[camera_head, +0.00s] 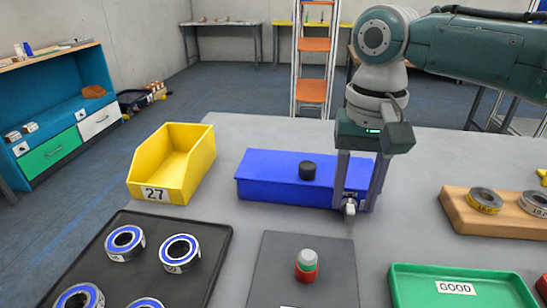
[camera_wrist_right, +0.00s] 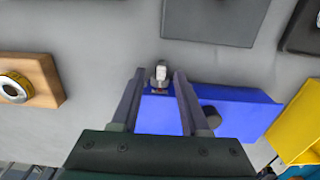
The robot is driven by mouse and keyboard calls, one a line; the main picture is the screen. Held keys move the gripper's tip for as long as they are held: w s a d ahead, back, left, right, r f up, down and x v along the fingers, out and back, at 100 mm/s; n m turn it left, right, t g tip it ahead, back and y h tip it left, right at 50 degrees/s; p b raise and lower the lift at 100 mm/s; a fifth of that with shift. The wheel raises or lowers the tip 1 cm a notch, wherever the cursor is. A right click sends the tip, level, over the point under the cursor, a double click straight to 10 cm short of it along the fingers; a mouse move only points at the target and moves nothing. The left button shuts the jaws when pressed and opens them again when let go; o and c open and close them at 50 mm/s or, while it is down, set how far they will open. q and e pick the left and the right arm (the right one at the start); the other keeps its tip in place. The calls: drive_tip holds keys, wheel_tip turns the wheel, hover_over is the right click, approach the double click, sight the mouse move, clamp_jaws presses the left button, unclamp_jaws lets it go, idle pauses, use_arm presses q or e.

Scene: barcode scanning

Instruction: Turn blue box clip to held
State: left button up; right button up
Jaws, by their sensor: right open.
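The blue box (camera_head: 265,180) lies on the grey table, with a round black knob (camera_head: 308,170) on its top. It also shows in the right wrist view (camera_wrist_right: 235,112). The clip (camera_head: 349,208) is a small light-grey piece at the box's front edge near its right end; in the right wrist view the clip (camera_wrist_right: 160,72) sits between the fingertips. My right gripper (camera_head: 356,206) points down with its fingers open on either side of the clip. I cannot tell whether a finger touches it. My left gripper is not in view.
A yellow bin (camera_head: 140,189) marked 27 stands left of the box. A dark tray (camera_head: 217,232) with several bearings is at front left. A grey plate (camera_head: 270,270) with a red-green-grey stack lies in front. A wooden block (camera_head: 455,212) and green GOOD tray (camera_head: 410,285) are right.

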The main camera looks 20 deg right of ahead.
drive_tip(key=shift+f, duration=0.9)
clamp_jaws()
